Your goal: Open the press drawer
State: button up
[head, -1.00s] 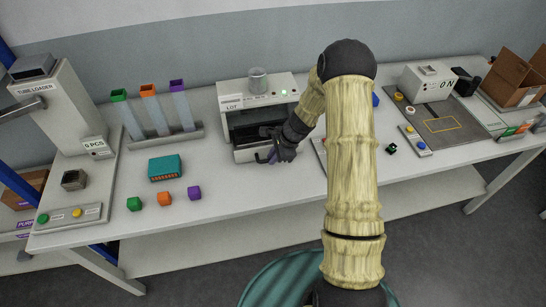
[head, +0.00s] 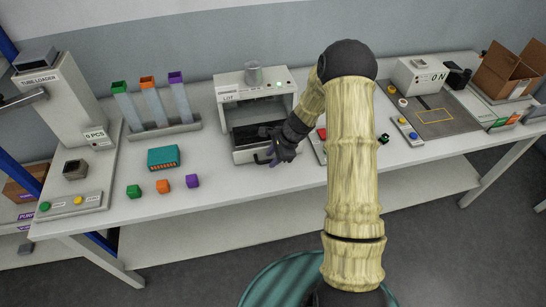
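The press (head: 228,92) is a white machine labelled LOT, standing at the back middle of the bench in the head view. Its drawer (head: 240,157) sticks out from the front toward me, with a dark interior showing. A dark handle (head: 262,158) is on the drawer's front. My gripper (head: 277,151) is at the right part of the drawer front, beside the handle. The fingers are small and dark, and partly hidden by my wrist, so I cannot tell whether they are closed on the handle.
A tube loader (head: 60,105) stands far left. A red-topped panel (head: 321,134) is just right of my gripper. The bench front below the drawer is clear.

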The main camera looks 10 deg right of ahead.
jog(key=shift+a, duration=0.25)
jog(key=shift+d+r, duration=0.25)
jog(key=b+v, duration=0.2)
jog(key=v, duration=1.4)
jog(key=shift+d+r, duration=0.15)
jog(key=shift+r, duration=0.2)
jog(key=s+a+n+h, duration=0.2)
jog(key=s+a+n, duration=0.1)
jog(key=s+n, duration=0.5)
jog(key=s+a+r+n+h, duration=0.1)
jog(key=s+a+n+h, duration=0.1)
jog(key=s+n, duration=0.7)
jog(key=s+a, duration=0.1)
jog(key=s, duration=0.2)
jog(key=shift+r+n, duration=0.3)
jog(key=shift+r, duration=0.05)
dwell(0.6)
